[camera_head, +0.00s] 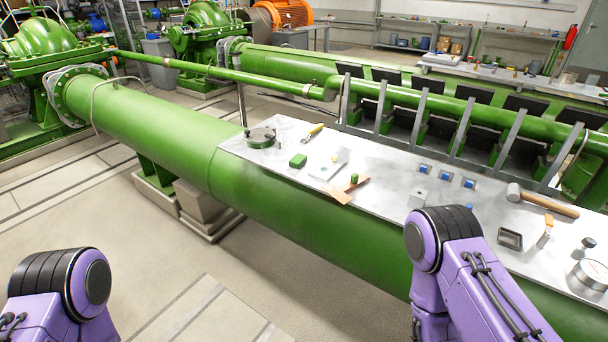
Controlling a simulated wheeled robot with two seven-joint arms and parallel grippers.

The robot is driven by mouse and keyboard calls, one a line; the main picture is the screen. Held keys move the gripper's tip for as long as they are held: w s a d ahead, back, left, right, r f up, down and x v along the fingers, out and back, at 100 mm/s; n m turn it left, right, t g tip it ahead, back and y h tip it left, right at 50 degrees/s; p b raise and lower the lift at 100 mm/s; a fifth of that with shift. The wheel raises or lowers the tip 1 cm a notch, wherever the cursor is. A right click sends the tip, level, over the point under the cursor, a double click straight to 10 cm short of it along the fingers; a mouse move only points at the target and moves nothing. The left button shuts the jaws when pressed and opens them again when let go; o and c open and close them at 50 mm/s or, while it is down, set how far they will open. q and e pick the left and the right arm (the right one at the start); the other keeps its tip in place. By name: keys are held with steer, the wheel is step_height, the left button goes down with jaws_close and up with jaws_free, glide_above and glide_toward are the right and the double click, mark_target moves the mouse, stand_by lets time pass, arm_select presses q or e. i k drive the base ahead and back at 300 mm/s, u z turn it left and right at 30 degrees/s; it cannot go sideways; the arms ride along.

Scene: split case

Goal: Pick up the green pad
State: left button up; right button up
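A small green pad (298,160) lies flat on the grey metal table top (232,149) near its left end. It is between a round grey-green flange-like part and a thin pale plate (326,171). A smaller green piece (354,178) sits by a flat orange-brown piece to the right. My left and right arms show only as purple links at the lower left and lower right. Both grippers are out of view, so their state and what they hold are hidden.
The round part (260,138) and a yellow-handled tool (314,131) lie near the pad. The orange-brown piece (345,191) reaches the front edge. Small blue-topped blocks (446,176), a mallet (545,202) and a gauge (592,274) are farther right. Grey posts (416,118) stand along the back.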

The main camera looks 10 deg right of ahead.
mark_target(298, 161)
steer(key=z, duration=0.35)
steer(key=k, duration=0.1)
steer(key=u, duration=1.3)
steer(key=i, duration=0.7)
steer(key=z, duration=0.3)
